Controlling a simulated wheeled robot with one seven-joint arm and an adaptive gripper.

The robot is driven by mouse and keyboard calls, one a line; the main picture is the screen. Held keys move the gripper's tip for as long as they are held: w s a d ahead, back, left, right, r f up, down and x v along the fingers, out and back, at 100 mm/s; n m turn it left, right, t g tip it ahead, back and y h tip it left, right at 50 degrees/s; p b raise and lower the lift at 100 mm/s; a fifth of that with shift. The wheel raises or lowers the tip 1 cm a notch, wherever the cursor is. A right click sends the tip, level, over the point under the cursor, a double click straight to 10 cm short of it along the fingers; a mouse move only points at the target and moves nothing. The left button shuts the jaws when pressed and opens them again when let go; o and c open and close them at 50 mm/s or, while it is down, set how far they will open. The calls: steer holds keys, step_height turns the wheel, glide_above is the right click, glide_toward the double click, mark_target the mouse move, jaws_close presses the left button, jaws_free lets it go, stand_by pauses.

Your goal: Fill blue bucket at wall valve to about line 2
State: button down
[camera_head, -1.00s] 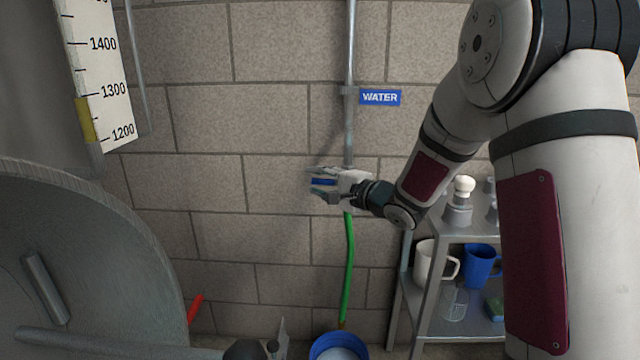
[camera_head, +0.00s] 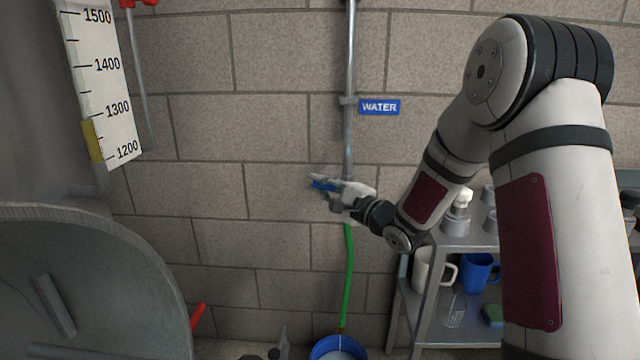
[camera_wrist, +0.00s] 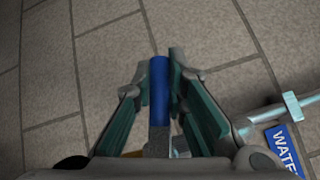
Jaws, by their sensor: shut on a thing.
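The blue bucket (camera_head: 319,350) stands at the bottom edge of the head view, cut off by it. Its inside looks pale; its lines and water level cannot be read. A green hose (camera_head: 349,265) hangs from the wall pipe (camera_head: 349,70) down to the bucket. My gripper (camera_head: 322,188) is at the valve on that pipe, shut on the blue valve lever (camera_head: 325,186), which points left and slightly up. In the wrist view the lever (camera_wrist: 160,95) lies between the fingers of my gripper (camera_wrist: 161,65). The valve body is mostly hidden behind my gripper.
A blue WATER sign (camera_head: 379,107) is right of the pipe. A metal shelf (camera_head: 432,300) with a white jug (camera_head: 424,268) and a blue jug (camera_head: 477,272) stands at right, partly behind my arm. A large grey tank (camera_head: 90,250) and a scale (camera_head: 104,85) are at left.

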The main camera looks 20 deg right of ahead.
steer(key=shift+s+d+r+m+t+p, duration=0.1)
steer(key=shift+d+r+m+t+p, duration=0.1)
steer(key=shift+r+m+t+p, duration=0.4)
steer(key=shift+s+d+r+m+t+p, duration=0.1)
steer(key=shift+d+r+m+t, duration=0.15)
steer(key=shift+m+t, duration=0.65)
steer(key=c, duration=1.6)
jaws_free()
steer(key=shift+r, duration=0.1)
steer(key=v, duration=1.2)
steer(key=shift+w, duration=0.1)
